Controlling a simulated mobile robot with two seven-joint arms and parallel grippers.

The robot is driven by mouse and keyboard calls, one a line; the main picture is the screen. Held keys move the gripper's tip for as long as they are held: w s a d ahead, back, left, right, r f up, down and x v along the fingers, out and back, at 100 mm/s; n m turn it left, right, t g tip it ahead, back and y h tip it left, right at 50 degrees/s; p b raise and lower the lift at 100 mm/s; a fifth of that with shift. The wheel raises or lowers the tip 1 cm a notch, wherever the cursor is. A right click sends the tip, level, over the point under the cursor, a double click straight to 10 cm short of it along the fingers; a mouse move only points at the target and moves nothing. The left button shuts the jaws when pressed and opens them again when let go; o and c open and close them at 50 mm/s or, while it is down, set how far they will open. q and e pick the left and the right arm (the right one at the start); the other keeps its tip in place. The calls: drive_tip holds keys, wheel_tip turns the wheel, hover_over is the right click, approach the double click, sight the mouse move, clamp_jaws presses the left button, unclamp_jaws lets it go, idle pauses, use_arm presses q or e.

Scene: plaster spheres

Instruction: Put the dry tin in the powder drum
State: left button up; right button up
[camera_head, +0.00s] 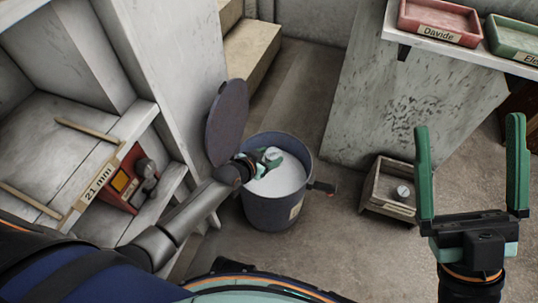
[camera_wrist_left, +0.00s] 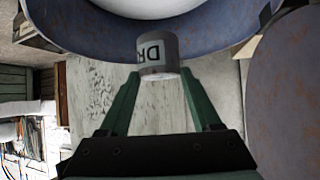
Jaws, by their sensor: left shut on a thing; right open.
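The powder drum (camera_head: 262,213) is a dark blue-grey bin on the floor, with white powder (camera_head: 283,184) inside and its round lid (camera_head: 227,125) standing open at the left. My left gripper (camera_head: 266,160) is over the drum's opening, shut on the dry tin (camera_head: 273,154). In the left wrist view, the tin (camera_wrist_left: 157,52) is a small grey cylinder with a partly visible label reading "DR", between the green fingertips (camera_wrist_left: 159,74). The drum's rim (camera_wrist_left: 88,42) is behind it. Whether the tin touches the powder I cannot tell. My right gripper (camera_head: 469,135) is open and empty at the right.
A wooden crate (camera_head: 376,205) with a small dial-like object (camera_head: 403,191) stands right of the drum. A red device (camera_head: 130,182) is on the left shelving. Floor between drum and crate is clear.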

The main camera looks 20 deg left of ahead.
sight(268, 162)
use_arm(q)
drive_tip(key=shift+f+b, duration=1.3)
drive_tip(key=shift+f, duration=0.4)
use_arm(e)
drive_tip(key=shift+a+f, duration=0.2)
drive_tip(key=shift+f, duration=1.25)
use_arm(q)
drive_tip(key=shift+f+b, duration=2.5)
drive_tip(key=shift+f, duration=0.65)
use_arm(e)
drive_tip(key=shift+g, duration=0.4)
drive_tip(key=shift+w+a+f, duration=0.1)
drive_tip(key=shift+a+f, duration=0.1)
drive_tip(key=shift+f, duration=1.2)
drive_tip(key=shift+w+a+f, duration=0.1)
drive_tip(key=shift+a+f, duration=0.05)
drive_tip(key=shift+f, duration=1.25)
use_arm(q)
drive_tip(key=o, duration=1.5)
use_arm(e)
drive_tip(key=shift+r, duration=0.1)
use_arm(q)
drive_tip(key=shift+r+p, duration=2)
drive_tip(key=shift+p, duration=0.2)
use_arm(e)
drive_tip(key=shift+r, duration=2.05)
